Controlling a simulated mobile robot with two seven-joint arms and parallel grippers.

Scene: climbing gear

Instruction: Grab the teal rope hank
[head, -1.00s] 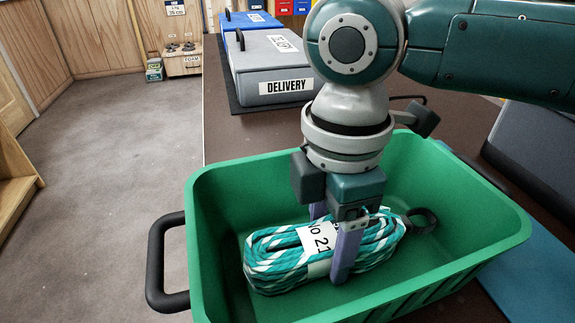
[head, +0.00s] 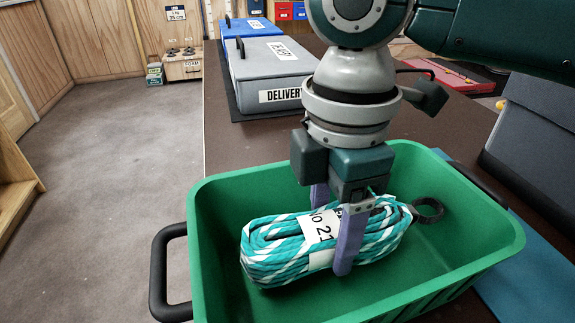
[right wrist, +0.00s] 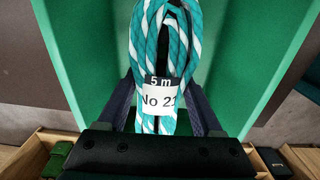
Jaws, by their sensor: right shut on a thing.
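The teal and white rope hank (head: 285,258) is inside the green crate (head: 207,262), with a paper label reading "No 21" around its middle and a dark loop at its right end. My right gripper (head: 333,232) points down into the crate, its purple fingers on either side of the hank and shut on it. In the right wrist view the hank (right wrist: 178,40) runs between the two dark fingers (right wrist: 162,108), its label reading "5 m" and "No 21". Whether the hank touches the crate floor is hard to tell. My left gripper is not in view.
The crate's black handle (head: 162,275) sticks out on the left. A grey box marked "DELIVERY" (head: 268,65) and a blue box (head: 250,27) stand behind on the dark table (head: 240,140). A dark grey case (head: 540,130) stands at the right.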

